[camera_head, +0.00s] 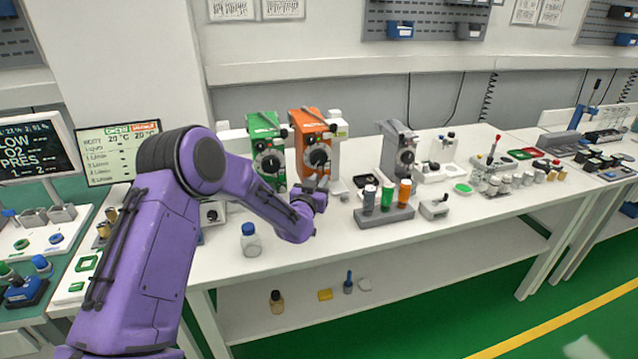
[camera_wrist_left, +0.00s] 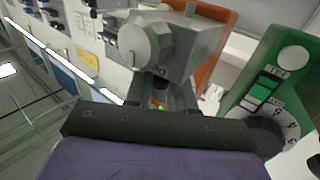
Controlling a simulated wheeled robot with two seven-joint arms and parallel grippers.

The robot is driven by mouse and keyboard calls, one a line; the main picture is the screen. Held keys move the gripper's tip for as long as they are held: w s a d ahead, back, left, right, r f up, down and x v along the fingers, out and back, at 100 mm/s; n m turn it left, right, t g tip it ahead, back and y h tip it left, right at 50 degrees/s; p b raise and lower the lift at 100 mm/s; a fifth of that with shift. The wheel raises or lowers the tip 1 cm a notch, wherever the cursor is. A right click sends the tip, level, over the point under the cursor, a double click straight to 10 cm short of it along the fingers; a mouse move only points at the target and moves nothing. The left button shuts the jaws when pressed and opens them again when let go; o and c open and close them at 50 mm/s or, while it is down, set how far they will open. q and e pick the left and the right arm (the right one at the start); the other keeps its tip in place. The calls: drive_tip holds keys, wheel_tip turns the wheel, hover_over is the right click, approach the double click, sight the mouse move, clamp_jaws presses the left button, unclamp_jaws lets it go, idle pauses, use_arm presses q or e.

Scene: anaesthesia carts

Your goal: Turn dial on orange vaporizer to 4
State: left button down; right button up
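The orange vaporizer (camera_head: 304,120) stands upright on the white bench, right of the green vaporizer (camera_head: 262,124). Its round black dial (camera_head: 318,156) faces me; its setting is too small to read. My left gripper (camera_head: 316,185) is in front of and just below that dial, seemingly apart from it. In the left wrist view the grey gripper (camera_wrist_left: 170,45) hides most of the orange vaporizer (camera_wrist_left: 212,68), including its dial. The green vaporizer (camera_wrist_left: 262,85) shows at the right there. The fingertips are unclear, so I cannot tell whether they are open. My right gripper is not in view.
A grey vaporizer (camera_head: 398,148) stands to the right. A rack (camera_head: 384,216) with grey, green and orange bottles stands right of my gripper. A white jar with a blue cap (camera_head: 250,243) stands near the front edge. Monitors are at the left.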

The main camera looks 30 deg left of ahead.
use_arm(q)
drive_tip(key=shift+a+n+g+y, duration=0.2)
drive_tip(key=shift+n+g+y, duration=0.2)
drive_tip(key=shift+n+y, duration=0.5)
drive_tip(key=shift+y, duration=0.3)
drive_tip(key=c, duration=1.1)
unclamp_jaws()
drive_tip(key=shift+s, duration=0.1)
